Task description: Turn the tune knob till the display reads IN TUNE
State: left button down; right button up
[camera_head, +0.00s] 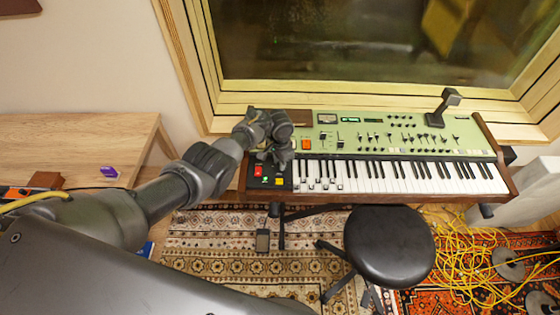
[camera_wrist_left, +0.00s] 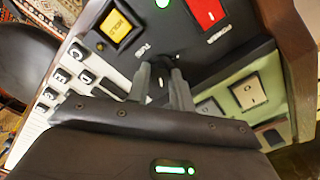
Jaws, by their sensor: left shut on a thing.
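The green synthesizer (camera_head: 370,130) stands under the window, with its keyboard along the front. My left gripper (camera_head: 272,158) is over the black control panel at its left end. In the left wrist view, the gripper (camera_wrist_left: 165,82) has its two fingers close together, shut on a small dark knob beside the TUNE label (camera_wrist_left: 142,50). The knob is mostly hidden between the fingertips. A small green-lit display (camera_head: 350,120) sits on the upper panel next to a pale meter; its text is too small to read. My right gripper is not in view.
Near the fingers are a yellow HOLD button (camera_wrist_left: 122,28) and a red POWER switch (camera_wrist_left: 207,12). A dark device on a stand (camera_head: 440,108) rests on the synthesizer's right part. A black stool (camera_head: 390,245) stands in front, and yellow cables (camera_head: 465,250) lie at right.

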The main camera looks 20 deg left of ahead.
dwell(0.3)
pick_arm(q)
jog(key=c, duration=1.2)
grip_release()
jog(key=shift+c, duration=0.2)
notch_tip(320, 180, up, 11)
jog(key=p, duration=0.4)
jog(key=shift+f, duration=0.15)
